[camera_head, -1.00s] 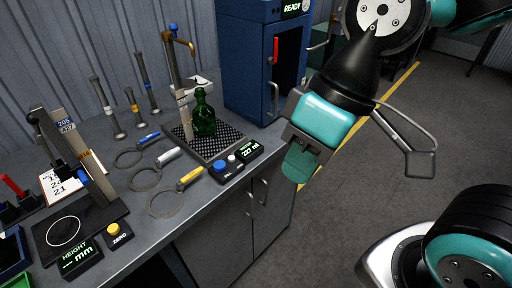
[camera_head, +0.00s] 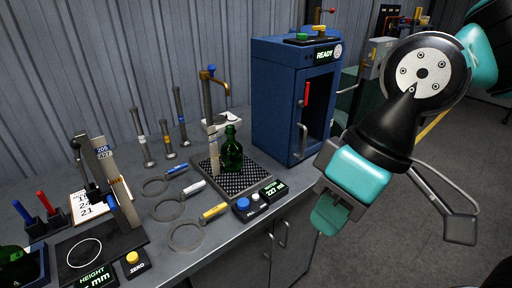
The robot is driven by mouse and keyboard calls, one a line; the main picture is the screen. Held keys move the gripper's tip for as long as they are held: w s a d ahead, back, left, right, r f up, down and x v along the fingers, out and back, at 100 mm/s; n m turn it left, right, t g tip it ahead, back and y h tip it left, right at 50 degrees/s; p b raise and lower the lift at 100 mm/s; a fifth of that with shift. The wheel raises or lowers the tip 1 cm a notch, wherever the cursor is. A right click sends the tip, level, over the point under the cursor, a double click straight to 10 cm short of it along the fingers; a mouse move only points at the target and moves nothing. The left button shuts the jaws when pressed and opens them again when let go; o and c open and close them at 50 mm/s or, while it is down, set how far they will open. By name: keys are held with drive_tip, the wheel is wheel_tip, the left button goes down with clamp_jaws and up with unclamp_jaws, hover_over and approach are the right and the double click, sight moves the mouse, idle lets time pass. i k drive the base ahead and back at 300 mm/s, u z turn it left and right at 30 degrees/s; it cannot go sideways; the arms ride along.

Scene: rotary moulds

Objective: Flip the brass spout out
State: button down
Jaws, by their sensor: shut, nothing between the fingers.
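A green bottle (camera_head: 231,152) stands upright beside the post on the black grated tray (camera_head: 217,187). My gripper (camera_head: 330,218) is teal and grey, and hangs in front of the bench edge, to the right of and nearer than the stand. It is shut and empty, well apart from the spout.
A blue cabinet (camera_head: 272,95) reading READY stands right of the stand. A water display (camera_head: 272,188) and buttons sit in front of the tray. Several ring gauges (camera_head: 186,237) lie to the left, by a height gauge (camera_head: 104,190).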

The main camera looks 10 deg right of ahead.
sight(204, 75)
drive_tip(key=u, duration=0.45)
drive_tip(key=i, duration=0.9)
drive_tip(key=z, duration=0.15)
